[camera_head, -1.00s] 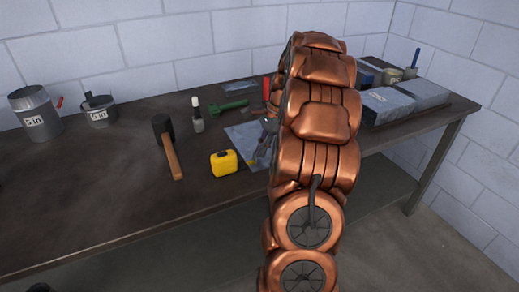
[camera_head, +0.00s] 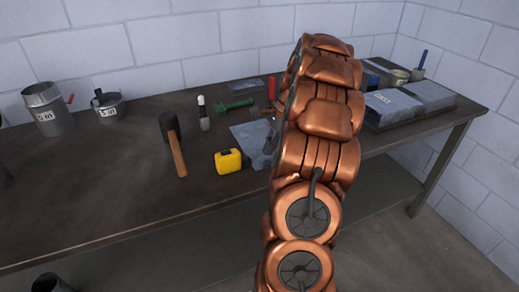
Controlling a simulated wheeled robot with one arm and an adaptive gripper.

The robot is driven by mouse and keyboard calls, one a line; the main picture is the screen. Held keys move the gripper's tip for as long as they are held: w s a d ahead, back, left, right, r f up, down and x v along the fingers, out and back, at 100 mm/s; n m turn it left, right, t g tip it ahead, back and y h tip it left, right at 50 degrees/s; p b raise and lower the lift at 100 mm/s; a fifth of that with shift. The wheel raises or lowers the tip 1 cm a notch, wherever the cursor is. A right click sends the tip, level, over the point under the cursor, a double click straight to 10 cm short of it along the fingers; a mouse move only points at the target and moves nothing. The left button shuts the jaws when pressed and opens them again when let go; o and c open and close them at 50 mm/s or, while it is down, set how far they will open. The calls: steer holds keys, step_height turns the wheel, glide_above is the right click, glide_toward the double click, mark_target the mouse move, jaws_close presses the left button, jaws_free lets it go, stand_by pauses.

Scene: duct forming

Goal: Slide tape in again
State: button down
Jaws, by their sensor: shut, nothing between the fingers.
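A dark sliver of my gripper (camera_head: 270,141) shows at the arm's left edge, over the sheet, apart from the tape measure. It is shut and empty; most of it is hidden behind the arm.
A mallet (camera_head: 173,147), a marker-like bottle (camera_head: 203,115) and a green tool (camera_head: 235,105) lie left of the arm. Two labelled metal duct pieces (camera_head: 47,110) (camera_head: 108,106) stand at the far left. Grey metal boxes (camera_head: 393,107) sit at the right.

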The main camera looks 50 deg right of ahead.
steer(key=b+v, duration=0.1)
steer(key=v, duration=0.8)
steer(key=shift+r, duration=0.4)
